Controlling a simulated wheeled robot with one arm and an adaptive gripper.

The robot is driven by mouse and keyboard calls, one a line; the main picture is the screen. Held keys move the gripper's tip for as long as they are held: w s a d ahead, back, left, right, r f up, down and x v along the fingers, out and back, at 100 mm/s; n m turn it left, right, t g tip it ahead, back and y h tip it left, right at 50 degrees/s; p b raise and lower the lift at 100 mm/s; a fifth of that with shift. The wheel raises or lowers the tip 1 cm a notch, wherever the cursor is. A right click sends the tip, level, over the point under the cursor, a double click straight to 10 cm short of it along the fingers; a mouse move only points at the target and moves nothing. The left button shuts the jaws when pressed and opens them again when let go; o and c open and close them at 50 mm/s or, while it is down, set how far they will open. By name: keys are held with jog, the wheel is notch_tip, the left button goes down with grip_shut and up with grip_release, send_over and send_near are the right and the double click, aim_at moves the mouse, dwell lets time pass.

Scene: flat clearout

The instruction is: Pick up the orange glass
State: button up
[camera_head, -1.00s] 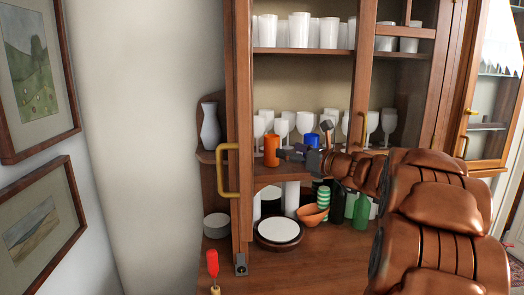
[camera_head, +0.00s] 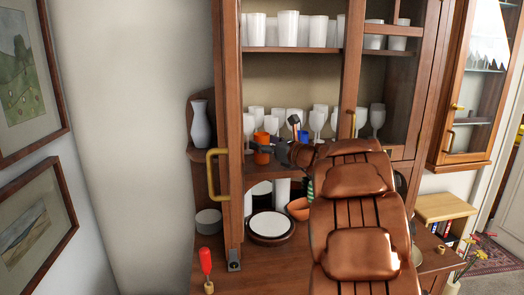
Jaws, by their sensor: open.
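The orange glass (camera_head: 262,148) stands upright on the cabinet's middle shelf, near its left end. My gripper (camera_head: 268,149) is open at the glass, reaching in from the right. Its dark fingers overlap the glass in the picture. I cannot tell whether they touch it. My copper-coloured arm hides part of the shelf and counter to the right.
White goblets (camera_head: 317,121) stand behind and right of the glass, and a blue cup (camera_head: 303,137) is close by. A white vase (camera_head: 200,125) is at the left. The cabinet door frame with a brass handle (camera_head: 211,175) stands left of the glass.

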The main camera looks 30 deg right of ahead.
jog(key=c, duration=1.3)
